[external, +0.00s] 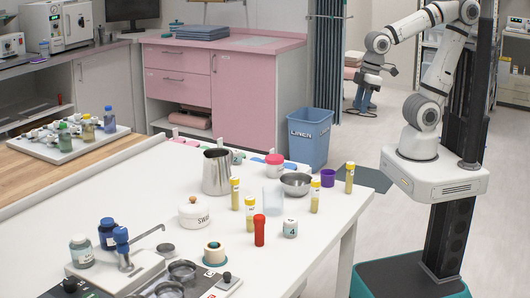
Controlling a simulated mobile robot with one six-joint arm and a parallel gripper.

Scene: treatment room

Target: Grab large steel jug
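The large steel jug (217,172) stands upright on the white table, left of the table's middle, with its open top up. A small labelled pot partly shows behind its right side. My gripper (376,80) is in the air beyond the table's far right side, well apart from the jug. It looks empty, but it is too small in this view to tell whether the fingers are open or shut.
Yellow-capped tubes (250,213), a steel bowl (296,184), a clear beaker (272,195) and a red-capped jar (274,166) stand right of the jug. A white swab pot (194,212) stands in front of it. A blue linen bin (309,138) is on the floor behind.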

